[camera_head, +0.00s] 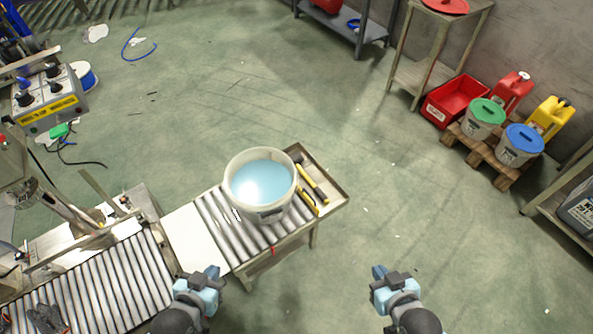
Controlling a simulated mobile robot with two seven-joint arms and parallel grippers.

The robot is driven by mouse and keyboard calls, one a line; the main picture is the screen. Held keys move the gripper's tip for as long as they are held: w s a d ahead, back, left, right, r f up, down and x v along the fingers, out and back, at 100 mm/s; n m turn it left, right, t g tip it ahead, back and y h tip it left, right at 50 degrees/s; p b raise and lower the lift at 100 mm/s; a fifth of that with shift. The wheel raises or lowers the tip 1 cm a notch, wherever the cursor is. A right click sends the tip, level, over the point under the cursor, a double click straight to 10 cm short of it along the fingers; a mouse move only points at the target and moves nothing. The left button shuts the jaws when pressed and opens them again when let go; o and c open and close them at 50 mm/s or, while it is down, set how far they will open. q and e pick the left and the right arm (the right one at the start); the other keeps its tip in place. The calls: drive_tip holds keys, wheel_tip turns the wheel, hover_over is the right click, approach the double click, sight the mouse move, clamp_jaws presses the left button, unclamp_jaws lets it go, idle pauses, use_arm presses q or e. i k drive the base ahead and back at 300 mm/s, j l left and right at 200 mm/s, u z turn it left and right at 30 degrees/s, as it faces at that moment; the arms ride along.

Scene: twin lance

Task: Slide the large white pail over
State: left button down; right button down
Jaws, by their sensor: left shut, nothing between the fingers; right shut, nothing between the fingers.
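The large white pail (272,212) stands upright on a small roller table (230,228), near its right end. It is open at the top and holds light blue liquid. My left gripper (212,271) is shut and empty, below and left of the pail in the picture, near the table's front edge. My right gripper (379,271) is shut and empty, to the right of the table and apart from the pail. Neither gripper touches the pail.
Yellow-and-black hand tools (311,184) lie beside the pail at the table's right end. A roller conveyor (95,285) adjoins on the left. A pallet (484,156) with smaller lidded buckets and cans stands at upper right. The floor right of the table is clear.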

sight(258, 180)
drive_tip(key=l+u, duration=0.15)
drive_tip(key=u, duration=0.25)
drive_tip(key=i+l+u, duration=0.1)
drive_tip(key=u, duration=0.25)
drive_tip(key=l+u, duration=0.2)
drive_tip(key=u, duration=0.2)
drive_tip(key=k+l+u, duration=0.1)
drive_tip(key=l+u, duration=0.15)
drive_tip(key=l, duration=0.25)
drive_tip(key=k+l+u, duration=0.1)
drive_tip(key=l+u, duration=0.15)
drive_tip(key=l, duration=0.3)
drive_tip(key=k+l, duration=0.1)
drive_tip(key=l, duration=0.3)
drive_tip(key=k+l, duration=0.1)
drive_tip(key=l, duration=0.35)
